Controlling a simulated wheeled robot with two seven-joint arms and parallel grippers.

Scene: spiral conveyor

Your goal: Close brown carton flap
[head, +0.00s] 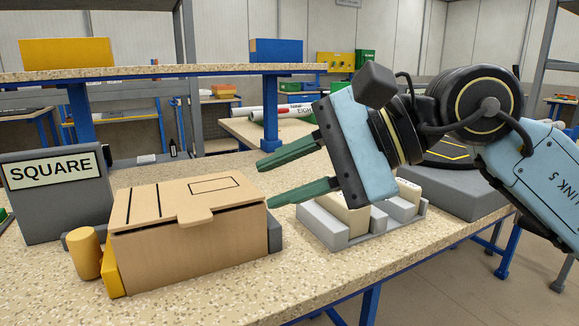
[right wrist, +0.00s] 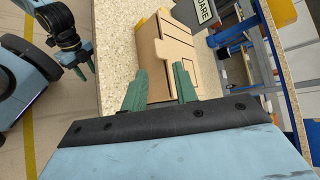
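The brown carton (head: 190,252) stands on the speckled table at the left of the head view. Its flap (head: 165,200), with dark printed lines and a front tab, lies over the top, with a thin dark gap under its edge. The carton also shows in the right wrist view (right wrist: 152,55), beyond the fingertips. My right gripper (head: 261,182) is open and empty, its green fingers pointing left, just right of the carton. My left gripper (right wrist: 85,65) shows at the left of the right wrist view, away from the carton; its fingers are too small to judge.
A yellow cylinder (head: 86,253) and a grey SQUARE sign (head: 60,222) stand left of the carton. A grey tray with pale blocks (head: 338,232) sits right of it, below my right gripper. A raised shelf (head: 130,72) runs behind.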

